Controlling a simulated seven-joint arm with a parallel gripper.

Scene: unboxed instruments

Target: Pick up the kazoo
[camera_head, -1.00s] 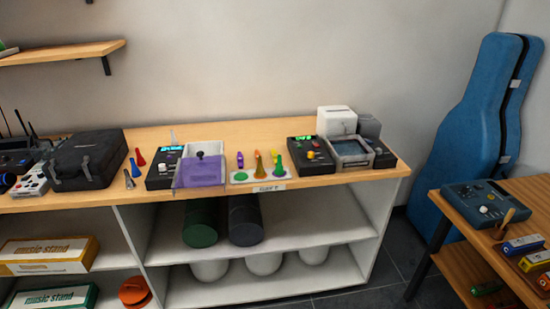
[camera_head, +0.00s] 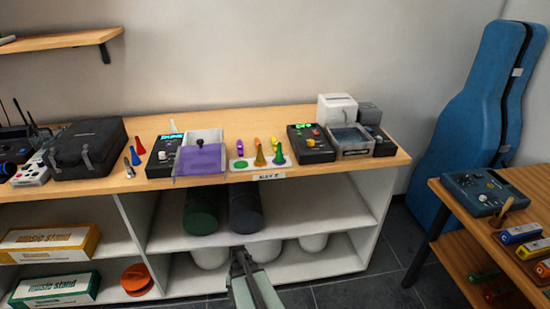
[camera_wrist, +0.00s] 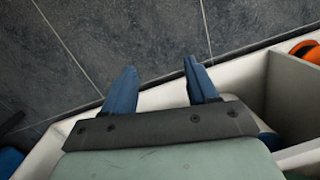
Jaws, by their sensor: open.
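Several small coloured pieces stand on the wooden counter, and I cannot tell for sure which is the kazoo. A purple one (camera_head: 239,147), an orange-yellow one (camera_head: 260,157) and a green one (camera_head: 279,155) stand on a white card. None of the small pieces shows there.
A clear-walled purple box (camera_head: 200,160) is left of the card and a black device (camera_head: 311,143) right of it. The counter's front edge (camera_head: 330,175) lies above my gripper. Dark cylinders (camera_head: 245,212) lie on the shelf. A side table (camera_head: 463,213) stands at right.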

